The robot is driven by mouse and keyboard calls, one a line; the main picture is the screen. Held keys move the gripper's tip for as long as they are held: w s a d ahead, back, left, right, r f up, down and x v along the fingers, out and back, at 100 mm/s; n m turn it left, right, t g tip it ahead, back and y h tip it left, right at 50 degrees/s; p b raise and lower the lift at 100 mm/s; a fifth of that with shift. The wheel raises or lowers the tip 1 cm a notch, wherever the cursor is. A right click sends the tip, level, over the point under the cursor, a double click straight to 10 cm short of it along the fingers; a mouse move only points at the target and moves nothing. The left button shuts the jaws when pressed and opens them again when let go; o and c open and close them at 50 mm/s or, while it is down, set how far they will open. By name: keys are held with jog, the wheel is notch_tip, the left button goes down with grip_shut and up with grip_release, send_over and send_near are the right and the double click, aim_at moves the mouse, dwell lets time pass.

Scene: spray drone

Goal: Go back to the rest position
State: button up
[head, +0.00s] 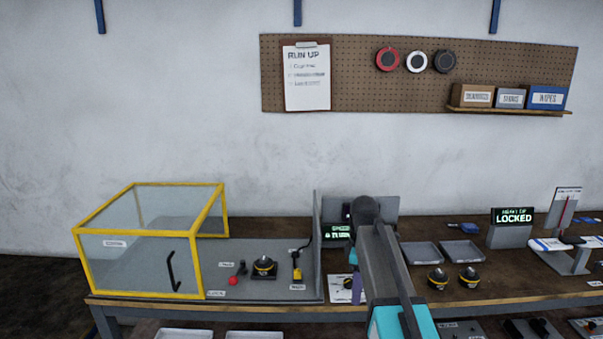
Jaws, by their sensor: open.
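My arm reaches in from the bottom, with a teal lower part and a dark grey link rising over the middle of the bench. My gripper (356,286) is mostly hidden behind this link. Only a dark sliver, which looks like part of it, shows at the link's left edge, over a white card on the bench. Nothing is seen held in it. Whether it touches the card cannot be told.
A yellow-framed clear box (152,240) stands left on the workbench (420,302). A grey upright panel (318,246) stands close left of my arm. Two black-yellow knobs, grey trays (461,251), a LOCKED display (512,228) and a small drone (565,243) are to the right.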

jog(key=s+f+g, duration=0.1)
jog(key=s+f, duration=0.4)
jog(key=f, duration=0.5)
jog(key=s+f+m+g, duration=0.1)
jog(key=s+f+g, duration=0.1)
jog(key=s+f, duration=0.55)
jog(key=s+f+g, duration=0.1)
jog(key=s+f, duration=0.2)
jog(key=f, duration=0.8)
jog(key=s+f+m, duration=0.6)
jog(key=s+f, duration=0.4)
jog(key=s, duration=0.3)
jog(key=s+f+m+g, duration=0.1)
jog(key=s+f+m, duration=0.6)
jog(key=s, duration=0.6)
notch_tip(320, 180, down, 3)
jog(key=shift+s+d+r, duration=0.1)
jog(key=shift+s+d, duration=0.15)
